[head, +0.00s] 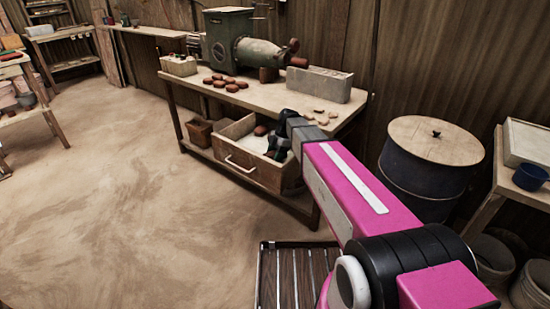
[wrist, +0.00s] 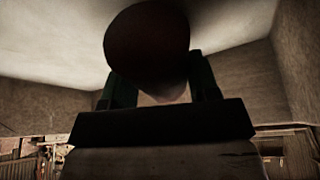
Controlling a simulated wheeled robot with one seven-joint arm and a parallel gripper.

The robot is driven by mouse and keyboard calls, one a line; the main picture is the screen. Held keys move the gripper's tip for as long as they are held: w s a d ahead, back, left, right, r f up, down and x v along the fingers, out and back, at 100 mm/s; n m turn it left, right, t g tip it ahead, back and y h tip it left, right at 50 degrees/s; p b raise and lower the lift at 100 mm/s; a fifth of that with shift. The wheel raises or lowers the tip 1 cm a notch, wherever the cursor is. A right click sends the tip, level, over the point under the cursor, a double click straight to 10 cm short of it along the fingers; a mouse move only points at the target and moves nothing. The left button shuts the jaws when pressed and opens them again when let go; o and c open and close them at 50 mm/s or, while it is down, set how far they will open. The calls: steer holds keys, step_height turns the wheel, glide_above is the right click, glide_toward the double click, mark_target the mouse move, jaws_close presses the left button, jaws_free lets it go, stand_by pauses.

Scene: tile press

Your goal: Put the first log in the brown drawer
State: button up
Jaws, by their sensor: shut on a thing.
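The brown drawer (head: 250,166) is pulled out from under the workbench, with a pale interior and a light handle on its front. My gripper (head: 274,150) reaches into or just over the drawer's right side. In the wrist view my gripper (wrist: 160,92) is shut on a dark reddish-brown rounded log (wrist: 148,42), which sticks out beyond the fingers. A reddish-brown piece (head: 261,130) also shows at the drawer's back. I cannot tell whether the held log touches the drawer floor.
The workbench (head: 270,96) carries a green extruder (head: 240,45), several reddish-brown pieces (head: 224,82) and a grey block-shaped box (head: 319,84). A smaller brown box (head: 199,132) stands on the lower shelf. A blue lidded barrel (head: 425,170) is at the right. The floor at left is clear.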

steer(key=shift+f, duration=0.85)
steer(key=o, duration=1.2)
steer(key=shift+r, duration=0.1)
steer(key=v, duration=1.2)
